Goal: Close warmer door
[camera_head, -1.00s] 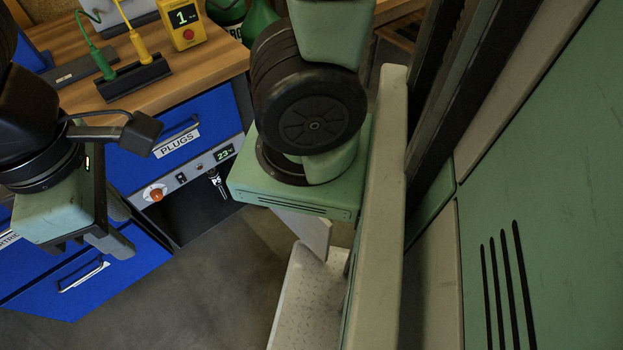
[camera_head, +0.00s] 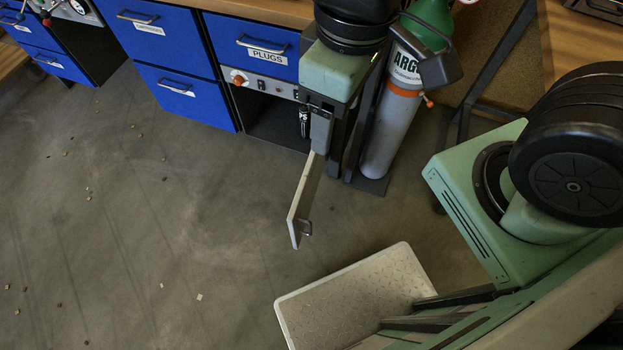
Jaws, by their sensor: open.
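The warmer (camera_head: 262,82) is built into the blue cabinet under the PLUGS drawer. It has a grey control panel with an orange-red knob, and its dark cavity (camera_head: 275,118) shows. Its pale door (camera_head: 303,198) stands open, swung far out from the right side of the cavity, with a small handle (camera_head: 306,228) near its outer end. My gripper (camera_head: 322,128) is open and empty, pointing down in front of the warmer's right side, over the hinge end of the door. It hides that end, and I cannot tell whether it touches the door.
An argon cylinder (camera_head: 391,130) stands in a dark holder just right of my gripper. Blue drawers (camera_head: 187,95) line the left, all shut. The floor (camera_head: 150,220) left of the door is open, with small scattered bits. My pale base plate is at the lower middle.

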